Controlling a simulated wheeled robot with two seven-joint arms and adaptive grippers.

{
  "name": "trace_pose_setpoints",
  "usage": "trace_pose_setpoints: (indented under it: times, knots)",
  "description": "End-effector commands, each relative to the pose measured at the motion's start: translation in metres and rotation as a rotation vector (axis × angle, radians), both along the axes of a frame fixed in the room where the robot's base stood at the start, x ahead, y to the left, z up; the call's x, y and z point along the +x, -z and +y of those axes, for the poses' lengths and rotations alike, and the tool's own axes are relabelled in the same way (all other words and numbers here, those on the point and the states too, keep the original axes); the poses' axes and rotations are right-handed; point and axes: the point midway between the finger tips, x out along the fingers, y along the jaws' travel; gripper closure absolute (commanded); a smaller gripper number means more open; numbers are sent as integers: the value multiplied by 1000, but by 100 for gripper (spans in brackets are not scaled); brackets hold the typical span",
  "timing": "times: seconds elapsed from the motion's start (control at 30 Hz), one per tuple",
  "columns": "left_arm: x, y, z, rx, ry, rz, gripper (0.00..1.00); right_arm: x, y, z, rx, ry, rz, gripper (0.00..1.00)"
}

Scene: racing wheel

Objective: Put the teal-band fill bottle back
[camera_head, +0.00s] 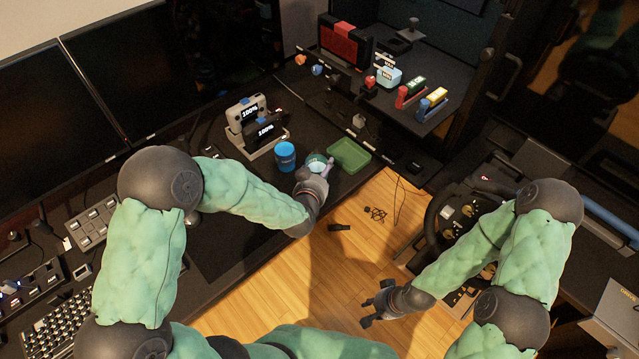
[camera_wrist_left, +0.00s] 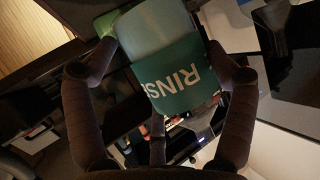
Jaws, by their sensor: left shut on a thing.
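The teal-band fill bottle (camera_wrist_left: 160,50) is between the fingers of my left gripper (camera_wrist_left: 160,80). The gripper hides part of the bottle. I cannot tell whether its base touches the desk. My right gripper (camera_head: 374,302) is empty, with its fingers apart, over the wooden floor.
A charging stand with two devices (camera_head: 258,126) stands behind the blue cup. Monitors (camera_head: 45,120) and control panels line the left side. A steering wheel (camera_head: 450,215) is at the right. A shelf at the back holds red and blue holders (camera_head: 420,98). Cables lie on the floor.

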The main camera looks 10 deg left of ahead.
Motion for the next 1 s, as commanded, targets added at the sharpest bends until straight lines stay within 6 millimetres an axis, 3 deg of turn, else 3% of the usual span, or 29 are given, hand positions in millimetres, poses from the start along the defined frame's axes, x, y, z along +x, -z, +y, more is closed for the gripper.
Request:
trace_pose_setpoints:
  times: [0.27, 0.53, 0.97, 1.0]
  knots:
    - [12, 15, 3, -1, 0, -1, 61, 0, 8, 0, 0, 0, 0, 68]
    - [16, 48, 3, -1, -1, -2, 61, 0, 30, 0, 0, 0, 0, 68]
    - [16, 51, 3, -1, 0, -3, 61, 0, 32, 0, 0, 0, 0, 68]
    - [15, 51, 3, -1, 0, -1, 7, 0, 32, 0, 0, 0, 0, 68]
